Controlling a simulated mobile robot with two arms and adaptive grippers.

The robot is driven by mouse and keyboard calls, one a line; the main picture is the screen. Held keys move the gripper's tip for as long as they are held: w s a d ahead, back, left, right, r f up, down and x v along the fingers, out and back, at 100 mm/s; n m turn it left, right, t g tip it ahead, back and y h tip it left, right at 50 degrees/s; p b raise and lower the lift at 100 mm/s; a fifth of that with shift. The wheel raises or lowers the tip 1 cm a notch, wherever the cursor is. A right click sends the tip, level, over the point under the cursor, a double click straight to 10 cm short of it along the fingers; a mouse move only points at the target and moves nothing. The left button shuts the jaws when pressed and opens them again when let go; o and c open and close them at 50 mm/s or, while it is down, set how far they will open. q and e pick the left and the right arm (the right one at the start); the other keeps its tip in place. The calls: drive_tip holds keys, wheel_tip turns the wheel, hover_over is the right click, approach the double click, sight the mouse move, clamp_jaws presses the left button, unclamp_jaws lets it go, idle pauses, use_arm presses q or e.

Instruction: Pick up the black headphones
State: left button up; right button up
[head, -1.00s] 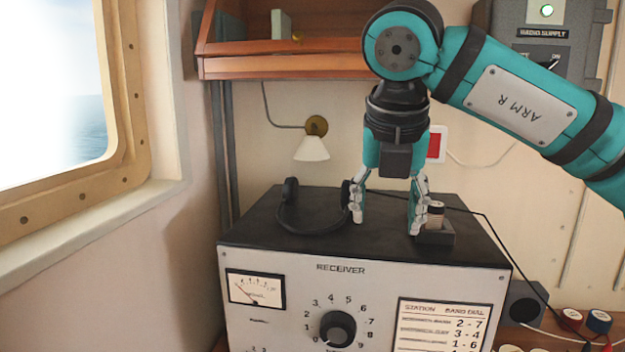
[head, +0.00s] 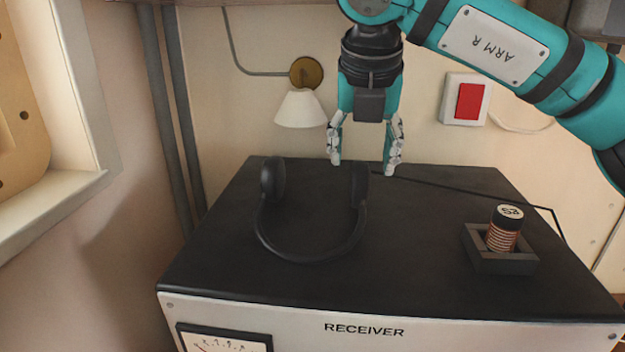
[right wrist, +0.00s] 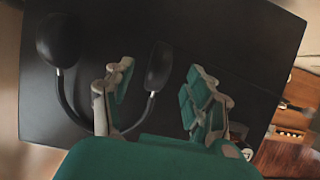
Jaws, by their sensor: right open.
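The black headphones (head: 312,255) lie on the black top of the receiver (head: 420,240), left of its middle. Their headband curves toward the front and the two ear cups stand at the back. In the right wrist view the headphones (right wrist: 70,95) show left of and partly behind the open right gripper (right wrist: 152,100). The near finger hides part of the headband. My left gripper is not in view.
A small coil (head: 504,228) stands in a dark square holder (head: 492,262) on the receiver's right side. A wall lamp (head: 301,108) hangs behind the headphones. A black cable (head: 450,187) runs over the receiver's back right. The top's front middle is clear.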

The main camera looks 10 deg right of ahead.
sight(362, 166)
drive_tip(key=shift+s+d+f+p, duration=0.1)
drive_tip(key=shift+f+p, duration=0.2)
drive_tip(key=p+x, duration=0.2)
drive_tip(key=x, duration=0.2)
drive_tip(key=shift+w+f, duration=0.2)
drive_tip(key=shift+f, duration=0.35)
drive_tip(key=shift+s, duration=0.1)
drive_tip(key=shift+c, duration=0.9)
drive_tip(key=c, duration=0.9)
drive_tip(key=shift+o, duration=0.2)
drive_tip(key=shift+r, duration=0.1)
